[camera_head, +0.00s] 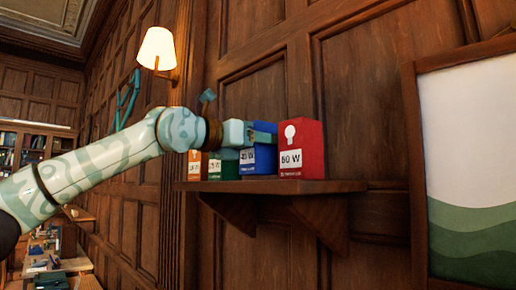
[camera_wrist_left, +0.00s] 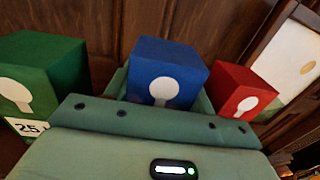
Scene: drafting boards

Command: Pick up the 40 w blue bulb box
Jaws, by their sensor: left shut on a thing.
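The blue bulb box (camera_head: 266,158) stands on the wooden wall shelf (camera_head: 330,187), with its label partly legible as 40 W. My left gripper (camera_head: 262,137) reaches in from the left at its upper part and is shut on it. In the left wrist view the blue box (camera_wrist_left: 165,72), with a white bulb picture, sits between the green fingers. The box looks upright, its base at shelf level; I cannot tell whether it still bears on the shelf. My right gripper is not in view.
A red 60 W box (camera_head: 302,150) stands close on the right. A green 25 W box (camera_head: 222,165) and an orange box (camera_head: 195,165) stand on the left. A lit wall lamp (camera_head: 158,50) is up left; a framed picture (camera_head: 465,170) hangs right.

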